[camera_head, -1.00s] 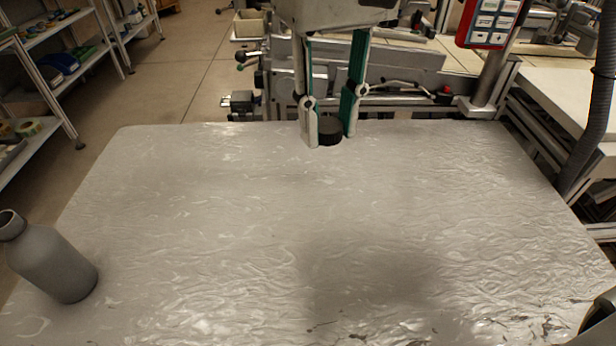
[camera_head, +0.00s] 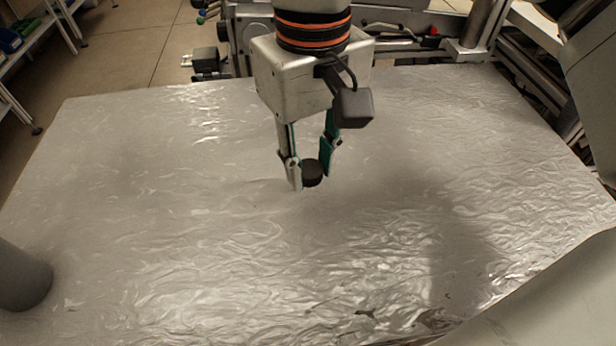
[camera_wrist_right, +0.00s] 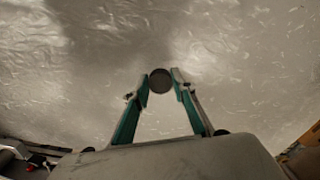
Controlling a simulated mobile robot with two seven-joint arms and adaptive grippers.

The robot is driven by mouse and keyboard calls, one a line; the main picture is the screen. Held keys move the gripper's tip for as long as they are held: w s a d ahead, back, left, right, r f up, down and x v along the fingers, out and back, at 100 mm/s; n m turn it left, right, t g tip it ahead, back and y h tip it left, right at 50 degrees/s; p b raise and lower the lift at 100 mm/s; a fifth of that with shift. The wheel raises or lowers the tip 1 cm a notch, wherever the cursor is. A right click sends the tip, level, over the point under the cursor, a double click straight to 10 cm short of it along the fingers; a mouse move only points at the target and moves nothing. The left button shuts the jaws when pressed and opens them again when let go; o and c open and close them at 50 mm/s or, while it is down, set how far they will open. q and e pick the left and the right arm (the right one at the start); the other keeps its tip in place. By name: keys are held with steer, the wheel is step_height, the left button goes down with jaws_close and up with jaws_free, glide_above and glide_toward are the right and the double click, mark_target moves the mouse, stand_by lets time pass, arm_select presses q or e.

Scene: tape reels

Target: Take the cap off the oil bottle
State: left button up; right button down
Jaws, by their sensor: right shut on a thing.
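The oil bottle (camera_head: 22,276) is a grey bottle at the left edge of the table in the head view. Its upper part is cut off by the frame, so its neck is hidden. My right gripper (camera_head: 306,174) is over the middle of the table, well to the right of the bottle. It is shut on the dark round cap (camera_head: 313,174), held between its fingertips. In the right wrist view the cap (camera_wrist_right: 160,80) sits between the two fingertips (camera_wrist_right: 161,77). I cannot tell the cap's exact height above the table. My left gripper is not in view.
The table (camera_head: 180,200) has a wrinkled, shiny grey surface and is otherwise clear. Metal machinery (camera_head: 400,50) stands behind its far edge. Shelving (camera_head: 30,40) stands on the floor at the far left.

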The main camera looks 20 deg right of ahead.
mark_target(311, 170)
step_height(311, 170, down, 4)
steer(key=shift+f+b, duration=0.15)
steer(key=shift+b, duration=0.4)
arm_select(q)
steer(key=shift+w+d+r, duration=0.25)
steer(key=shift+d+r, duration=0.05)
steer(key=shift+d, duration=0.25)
arm_select(e)
steer(key=c, duration=1.7)
jaws_free()
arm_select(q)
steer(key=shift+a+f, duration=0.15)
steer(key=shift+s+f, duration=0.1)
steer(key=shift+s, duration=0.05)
